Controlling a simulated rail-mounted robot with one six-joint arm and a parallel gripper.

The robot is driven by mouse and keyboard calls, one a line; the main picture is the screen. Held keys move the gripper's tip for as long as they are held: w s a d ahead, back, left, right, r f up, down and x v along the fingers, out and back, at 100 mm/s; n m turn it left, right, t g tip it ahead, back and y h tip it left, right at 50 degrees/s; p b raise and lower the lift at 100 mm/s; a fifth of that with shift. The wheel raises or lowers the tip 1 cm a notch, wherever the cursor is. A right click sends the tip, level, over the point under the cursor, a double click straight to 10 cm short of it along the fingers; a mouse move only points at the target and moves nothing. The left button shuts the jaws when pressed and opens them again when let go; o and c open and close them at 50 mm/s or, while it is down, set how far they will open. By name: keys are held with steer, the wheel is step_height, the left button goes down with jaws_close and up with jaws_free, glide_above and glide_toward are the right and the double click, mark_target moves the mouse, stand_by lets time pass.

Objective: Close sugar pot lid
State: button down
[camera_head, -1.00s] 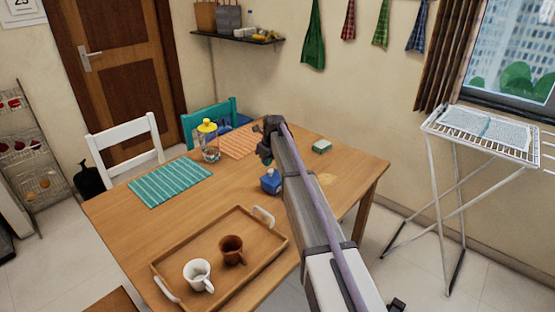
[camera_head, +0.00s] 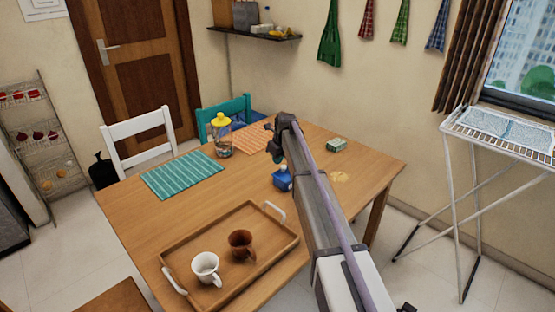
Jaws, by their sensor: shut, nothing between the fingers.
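A clear glass jar with a yellow top (camera_head: 223,138) stands upright on the wooden table, between the green striped mat and the orange mat. It may be the sugar pot. The yellow top sits at its mouth; I cannot tell whether it is fully seated. A small blue container (camera_head: 282,181) stands nearer, partly hidden behind my arm; its top is unclear. My gripper (camera_head: 274,149) is over the table, right of the jar and apart from it. It is shut and empty, small and dark in this view.
A wooden tray (camera_head: 222,279) holds a white cup (camera_head: 205,269) and a brown cup (camera_head: 241,244). A green-and-white box (camera_head: 337,145) lies right of my arm. White (camera_head: 141,137) and teal (camera_head: 226,108) chairs stand behind the table. A drying rack (camera_head: 497,137) stands at right.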

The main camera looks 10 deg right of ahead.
steer(key=shift+p+v, duration=0.8)
steer(key=shift+w+a+r, duration=0.1)
steer(key=shift+w, duration=0.05)
